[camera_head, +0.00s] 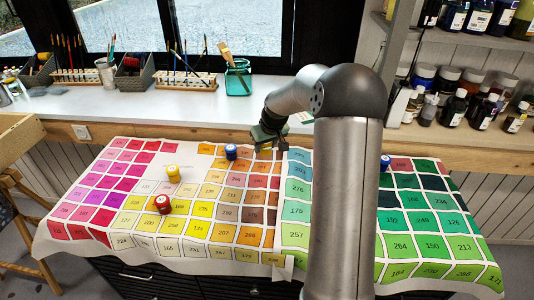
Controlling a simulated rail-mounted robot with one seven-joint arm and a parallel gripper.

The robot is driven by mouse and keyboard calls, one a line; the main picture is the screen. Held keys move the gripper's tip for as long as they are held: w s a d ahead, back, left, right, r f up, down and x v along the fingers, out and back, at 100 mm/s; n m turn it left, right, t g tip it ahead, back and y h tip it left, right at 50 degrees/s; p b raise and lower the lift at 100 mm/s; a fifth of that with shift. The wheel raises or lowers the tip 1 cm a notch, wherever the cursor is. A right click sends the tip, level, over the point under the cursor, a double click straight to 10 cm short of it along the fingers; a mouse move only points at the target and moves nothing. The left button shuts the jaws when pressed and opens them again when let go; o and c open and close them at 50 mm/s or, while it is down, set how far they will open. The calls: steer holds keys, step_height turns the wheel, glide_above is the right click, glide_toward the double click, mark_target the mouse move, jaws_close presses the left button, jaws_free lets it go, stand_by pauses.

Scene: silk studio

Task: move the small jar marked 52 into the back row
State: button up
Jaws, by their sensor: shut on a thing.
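My gripper (267,141) is low over the back edge of the colour chart cloth (122,240), near the middle. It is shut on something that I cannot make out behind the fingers. Small jars stand on the chart: a red one (163,205) and a yellow one (173,174) at the left, a blue one (231,152) near the back, left of my gripper. Another blue jar (385,162) shows right of my arm. No number on any jar is legible, so I cannot tell which is marked 52.
My arm hides part of the chart's right half. Behind the chart, a white counter (180,110) holds brush racks (186,82) and a teal glass jar with a brush (238,78). Shelves of bottles (455,107) stand at the right. The chart's left squares are clear.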

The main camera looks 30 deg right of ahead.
steer(key=w+d+f, duration=0.1)
steer(key=w+f, duration=0.1)
steer(key=w, duration=0.2)
steer(key=p, duration=0.2)
glide_toward(260, 158)
steer(key=shift+w+a+f, duration=0.3)
steer(key=shift+w+f, duration=0.1)
steer(key=shift+w, duration=0.25)
steer(key=shift+w+d+f, duration=0.2)
steer(key=shift+w+f, duration=0.35)
steer(key=shift+f, duration=1.7)
steer(key=shift+f, duration=0.25)
steer(key=o, duration=1)
steer(key=shift+r, duration=0.1)
steer(key=shift+r, duration=0.1)
